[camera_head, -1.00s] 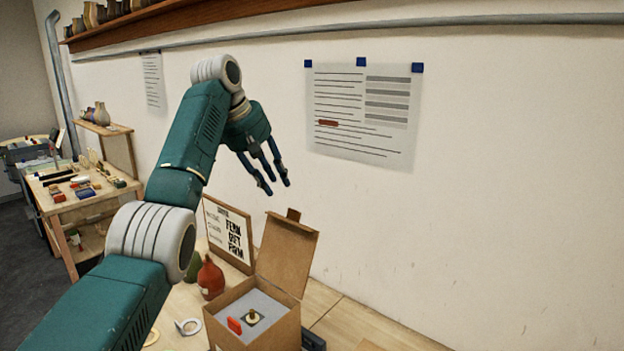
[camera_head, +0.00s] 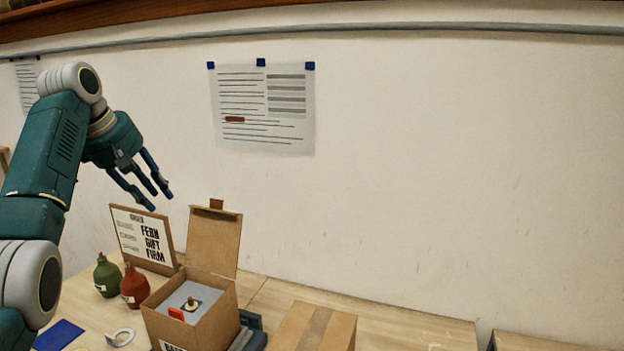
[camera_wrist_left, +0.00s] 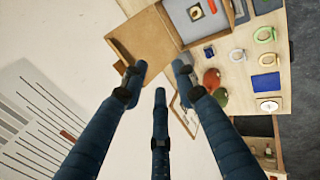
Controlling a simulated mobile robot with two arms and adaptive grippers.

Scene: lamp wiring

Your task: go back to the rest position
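My left gripper (camera_head: 156,197) hangs in the air at the left of the head view, in front of the wall and above the table. Its fingers are spread apart with nothing between them. In the left wrist view the fingers (camera_wrist_left: 158,82) also stand apart and empty, pointing toward the table. My left arm comes in along the left edge, bent at the elbow. My right gripper is not in either view.
An open cardboard box (camera_head: 196,314) on the table (camera_head: 268,291) holds a grey insert with a small brass part and a red piece. Red (camera_head: 134,287) and green (camera_head: 107,275) bottles, a framed sign (camera_head: 143,240) and a closed carton (camera_head: 315,330) stand nearby. The wall's right side is clear.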

